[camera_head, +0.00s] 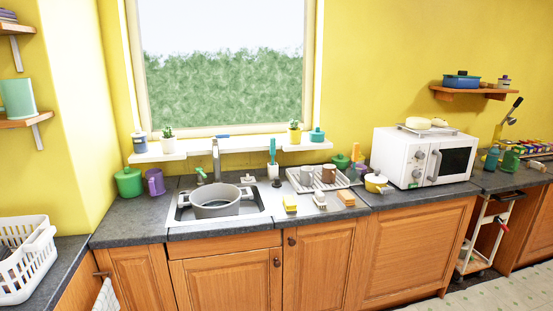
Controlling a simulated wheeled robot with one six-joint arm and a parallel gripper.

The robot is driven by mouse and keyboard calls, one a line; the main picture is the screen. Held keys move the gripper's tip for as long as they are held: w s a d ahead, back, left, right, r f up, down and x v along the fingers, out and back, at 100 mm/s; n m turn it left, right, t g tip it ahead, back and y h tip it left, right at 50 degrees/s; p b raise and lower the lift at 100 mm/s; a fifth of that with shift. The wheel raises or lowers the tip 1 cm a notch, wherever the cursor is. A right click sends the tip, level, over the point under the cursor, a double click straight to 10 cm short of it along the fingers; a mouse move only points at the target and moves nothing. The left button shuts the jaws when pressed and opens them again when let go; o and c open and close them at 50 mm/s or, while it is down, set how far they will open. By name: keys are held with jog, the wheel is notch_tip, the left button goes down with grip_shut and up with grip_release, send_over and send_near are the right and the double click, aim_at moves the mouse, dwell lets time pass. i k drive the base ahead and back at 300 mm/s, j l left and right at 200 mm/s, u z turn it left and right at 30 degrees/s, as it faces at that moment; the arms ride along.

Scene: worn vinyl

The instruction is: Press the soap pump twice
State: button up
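I cannot tell for certain which item is the soap pump. A small green-and-white item (201,176) with a spout-like top stands behind the sink's left side, left of the tap (216,158). A small dark item (276,182) stands at the sink's back right corner. Two green bottle-like items (491,159) stand on the counter right of the microwave, too small to make out. My gripper is not in view, and nothing touches these items.
A grey pot (216,203) sits in the sink (180,214). A teal brush (272,152) stands behind the sink, and a dish rack (330,186) with cups is to its right. A white microwave (405,160) stands further right. A white basket (32,268) is at the left.

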aim_at(199, 171)
jog(key=k, duration=0.1)
jog(key=i+j, duration=0.2)
jog(key=i, duration=0.3)
jog(key=i+j, duration=0.2)
jog(key=i, duration=0.3)
